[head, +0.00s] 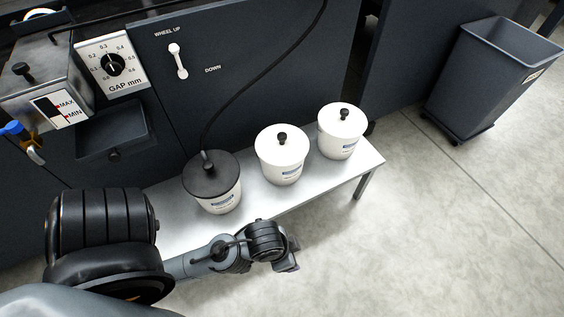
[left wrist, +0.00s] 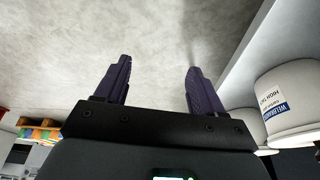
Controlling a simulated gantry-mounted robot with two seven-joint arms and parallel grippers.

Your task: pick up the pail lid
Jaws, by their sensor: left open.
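Three white pails stand in a row on a bench. The left pail (head: 219,199) has a dark lid (head: 211,174) with a black knob and a black hose at its top. The middle pail (head: 282,172) has a white lid (head: 281,143), and the right pail (head: 339,145) has a white lid (head: 342,120), both with black knobs. All three lids sit on their pails. My left gripper (head: 289,261) is in front of the bench, apart from the pails. In the left wrist view its two fingers (left wrist: 158,70) are spread and empty, with a labelled pail (left wrist: 287,105) to the right.
The pale bench (head: 262,205) stands against a dark machine cabinet (head: 235,75) with a gap dial (head: 113,64) and a white lever (head: 178,61). A grey bin (head: 490,75) stands at the upper right. The floor right of the bench is clear.

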